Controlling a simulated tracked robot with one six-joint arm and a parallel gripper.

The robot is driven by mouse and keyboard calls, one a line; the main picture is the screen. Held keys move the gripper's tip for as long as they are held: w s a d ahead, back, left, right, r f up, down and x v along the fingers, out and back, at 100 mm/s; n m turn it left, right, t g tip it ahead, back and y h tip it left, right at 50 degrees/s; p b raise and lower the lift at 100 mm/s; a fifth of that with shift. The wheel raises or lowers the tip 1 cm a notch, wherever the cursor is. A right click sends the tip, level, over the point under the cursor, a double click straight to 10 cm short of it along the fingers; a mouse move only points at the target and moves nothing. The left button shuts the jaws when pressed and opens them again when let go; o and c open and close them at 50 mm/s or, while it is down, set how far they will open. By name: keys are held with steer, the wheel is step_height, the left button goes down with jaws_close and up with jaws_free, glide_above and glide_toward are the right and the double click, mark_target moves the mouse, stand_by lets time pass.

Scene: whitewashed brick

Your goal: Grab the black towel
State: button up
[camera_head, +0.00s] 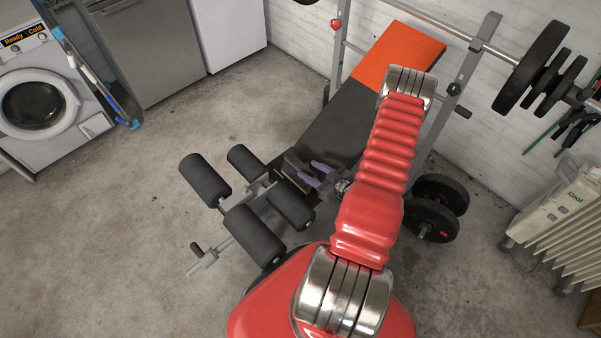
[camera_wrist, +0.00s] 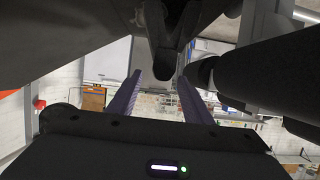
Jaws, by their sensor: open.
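A flat black surface (camera_head: 338,122) covers the middle of the weight bench, below its orange pad. I cannot tell whether it is the black towel or the bench's own padding. No other towel stands out. My gripper (camera_head: 315,173) is at the bench's lower end, at the near edge of the black surface, close to the foam rollers. In the wrist view my gripper (camera_wrist: 160,74) has its two purple fingers apart with no cloth visibly between them. Dark shapes fill the top of that view, one hanging above the fingertips; I cannot tell what they are.
Black foam rollers (camera_head: 254,232) stand left of my gripper. The orange pad (camera_head: 402,55) is at the bench's upper end. Weight plates (camera_head: 430,216) lie right of my arm. A barbell (camera_head: 540,68), white heater (camera_head: 560,215) and washing machine (camera_head: 40,105) stand around. Floor at left is clear.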

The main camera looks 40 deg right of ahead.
mark_target(300, 165)
steer(key=shift+w+f, duration=0.2)
steer(key=shift+w, duration=0.3)
steer(key=shift+x, duration=2.6)
jaws_close()
